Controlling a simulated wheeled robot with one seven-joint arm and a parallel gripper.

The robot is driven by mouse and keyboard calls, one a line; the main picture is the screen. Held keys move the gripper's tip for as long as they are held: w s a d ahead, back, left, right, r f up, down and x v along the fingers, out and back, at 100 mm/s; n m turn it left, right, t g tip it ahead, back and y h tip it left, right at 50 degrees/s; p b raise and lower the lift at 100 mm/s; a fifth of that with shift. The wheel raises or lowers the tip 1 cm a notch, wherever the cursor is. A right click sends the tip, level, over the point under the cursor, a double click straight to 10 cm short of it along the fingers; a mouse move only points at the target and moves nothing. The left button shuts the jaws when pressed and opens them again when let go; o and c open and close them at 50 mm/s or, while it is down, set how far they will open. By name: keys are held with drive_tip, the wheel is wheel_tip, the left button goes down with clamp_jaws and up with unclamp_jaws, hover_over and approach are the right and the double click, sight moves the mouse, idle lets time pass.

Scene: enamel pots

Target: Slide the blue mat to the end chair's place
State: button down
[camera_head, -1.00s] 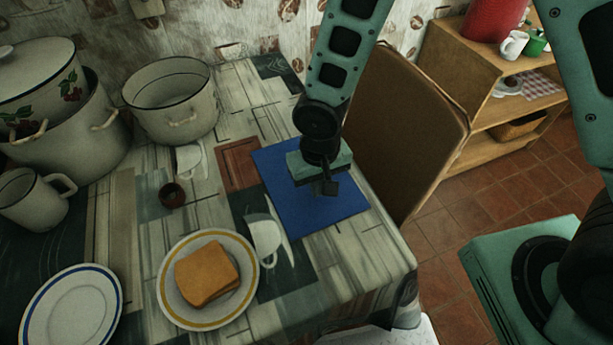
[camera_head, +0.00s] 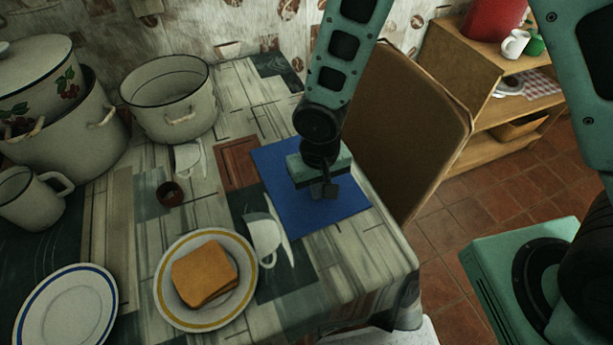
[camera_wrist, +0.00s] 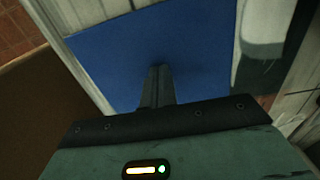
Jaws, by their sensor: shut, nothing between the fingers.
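The blue mat (camera_head: 343,211) lies flat on the table near its right edge, beside the brown chair (camera_head: 405,130). My gripper (camera_head: 330,190) is over the mat, pointing down, its fingers shut with nothing between them. In the wrist view the shut fingers (camera_wrist: 158,75) reach down to the blue mat (camera_wrist: 200,50), which fills most of the view ahead. The fingertips look to be at the mat's surface; I cannot tell whether they press on it. My gripper hides part of the mat. Another seat (camera_head: 400,334), whitish, shows at the table's near edge.
A yellow-rimmed plate (camera_head: 243,300) with bread (camera_head: 205,275) stands left of the mat. A small brown cup (camera_head: 170,194), a white pot (camera_head: 170,100), a mug (camera_head: 30,200) and a blue-rimmed plate (camera_head: 65,310) stand further left. A wooden shelf (camera_head: 480,75) is beyond the chair.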

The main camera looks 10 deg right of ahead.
drive_tip(key=shift+w+f, duration=0.1)
drive_tip(key=shift+w+a+p, duration=0.15)
drive_tip(key=shift+w+p, duration=0.15)
drive_tip(key=shift+w, duration=0.4)
drive_tip(key=shift+w+a+p, duration=0.15)
drive_tip(key=shift+w+p, duration=0.1)
drive_tip(key=shift+w, duration=0.4)
drive_tip(key=shift+w+a+f+p, duration=0.1)
drive_tip(key=shift+w+a+p, duration=0.1)
drive_tip(key=shift+w, duration=0.8)
drive_tip(key=shift+w+a+p, duration=0.1)
drive_tip(key=shift+w+a, duration=0.1)
drive_tip(key=shift+w, duration=0.75)
drive_tip(key=shift+w+a+f+p, duration=0.1)
drive_tip(key=shift+w+a, duration=0.1)
drive_tip(key=shift+w, duration=0.8)
drive_tip(key=shift+r, duration=0.2)
drive_tip(key=shift+r+p, duration=2.55)
drive_tip(key=shift+r, duration=0.85)
